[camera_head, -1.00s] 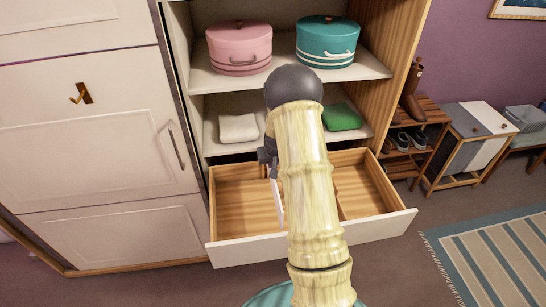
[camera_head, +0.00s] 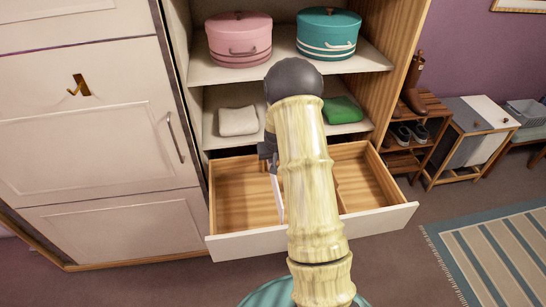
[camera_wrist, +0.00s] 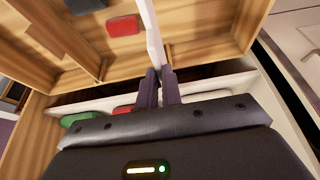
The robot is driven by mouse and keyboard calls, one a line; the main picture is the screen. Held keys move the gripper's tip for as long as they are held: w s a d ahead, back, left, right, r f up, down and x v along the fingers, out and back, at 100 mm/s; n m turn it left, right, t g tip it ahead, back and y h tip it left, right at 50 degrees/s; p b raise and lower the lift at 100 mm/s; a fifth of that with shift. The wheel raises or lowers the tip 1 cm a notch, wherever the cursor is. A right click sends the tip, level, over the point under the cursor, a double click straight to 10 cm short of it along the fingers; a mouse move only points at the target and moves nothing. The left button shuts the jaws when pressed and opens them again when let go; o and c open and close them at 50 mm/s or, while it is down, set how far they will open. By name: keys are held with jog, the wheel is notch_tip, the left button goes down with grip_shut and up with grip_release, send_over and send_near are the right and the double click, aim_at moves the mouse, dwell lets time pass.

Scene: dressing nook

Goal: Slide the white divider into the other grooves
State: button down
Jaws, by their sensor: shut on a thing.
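The white divider (camera_head: 277,198) stands as a thin upright panel in the open wooden drawer, left of my arm. It also shows in the wrist view (camera_wrist: 151,32), running from my fingers toward the far drawer wall. My gripper (camera_wrist: 158,78) is shut on the divider's near end. In the head view my arm hides most of my gripper and the middle of the drawer (camera_head: 240,246).
A wooden partition (camera_wrist: 68,38) crosses the drawer. A red item (camera_wrist: 124,26) and a dark item (camera_wrist: 86,5) lie between it and the divider. The drawer's left part looks empty. A shelf above holds a white cloth (camera_head: 238,121) and a green cloth (camera_head: 342,110).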

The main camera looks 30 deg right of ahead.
jog(key=shift+f+b, duration=5.05)
jog(key=shift+f, duration=1.4)
jog(key=shift+f+b, duration=0.35)
jog(key=shift+f, duration=0.05)
jog(key=c, duration=1.5)
grip_release()
jog(key=shift+r, duration=0.1)
jog(key=b+v, duration=0.1)
jog(key=v, duration=1.6)
jog(key=shift+s+a+r+b, duration=0.1)
jog(key=shift+s+r+b, duration=0.05)
jog(key=shift+b, duration=0.15)
